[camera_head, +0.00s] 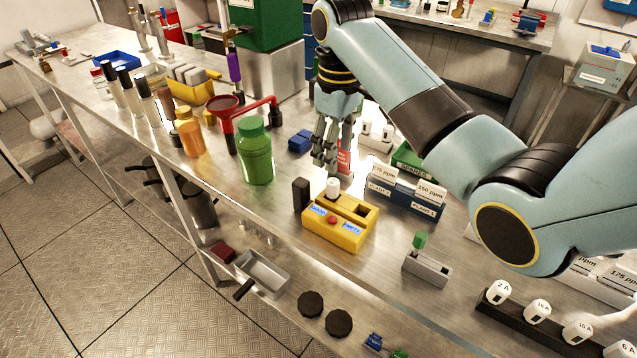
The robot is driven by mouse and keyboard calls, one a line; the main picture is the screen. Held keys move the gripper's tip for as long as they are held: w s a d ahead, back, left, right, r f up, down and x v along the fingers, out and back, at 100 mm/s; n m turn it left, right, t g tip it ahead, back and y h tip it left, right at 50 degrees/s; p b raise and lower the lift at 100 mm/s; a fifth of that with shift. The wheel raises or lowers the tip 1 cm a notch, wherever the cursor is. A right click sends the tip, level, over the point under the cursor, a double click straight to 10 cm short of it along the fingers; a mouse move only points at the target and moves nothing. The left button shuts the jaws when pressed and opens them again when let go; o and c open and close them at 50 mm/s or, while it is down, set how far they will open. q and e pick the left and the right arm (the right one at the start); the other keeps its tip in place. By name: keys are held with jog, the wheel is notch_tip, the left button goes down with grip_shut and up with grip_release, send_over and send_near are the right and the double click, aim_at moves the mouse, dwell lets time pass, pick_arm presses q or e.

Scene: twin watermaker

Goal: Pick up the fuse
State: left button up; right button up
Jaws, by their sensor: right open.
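A white cylindrical fuse (333,187) stands upright at the back of a yellow box (330,236). The box has a red button and two blue labels on its front. My right gripper (327,165) points down from above, open, with its fingertips close above and behind the fuse's top in the picture. I cannot tell whether they touch it. More white fuses (537,312) with amp labels stand in a dark rack at the lower right. My left gripper is not in view.
A black block (300,195) stands left of the yellow box. A green bottle (256,155) and a red funnel stand (226,115) are further left. A blue rack of ppm cartridges (403,197) is on the right. A grey holder (427,268) with a green-topped piece stands in front.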

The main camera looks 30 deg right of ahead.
aim_at(333, 182)
jog(key=shift+w+r, duration=0.2)
jog(key=shift+w, duration=0.5)
jog(key=shift+f, duration=0.35)
notch_tip(333, 182, down, 4)
jog(key=shift+s+f, duration=0.1)
jog(key=shift+s, duration=0.05)
jog(key=f, duration=0.3)
jog(key=f+p, duration=0.1)
jog(key=shift+s+f, duration=0.25)
jog(key=shift+s, duration=0.05)
jog(key=shift+f, duration=0.35)
jog(key=shift+r, duration=0.1)
jog(key=c, duration=0.5)
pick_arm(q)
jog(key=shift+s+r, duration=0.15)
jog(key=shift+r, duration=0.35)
pick_arm(e)
grip_shut()
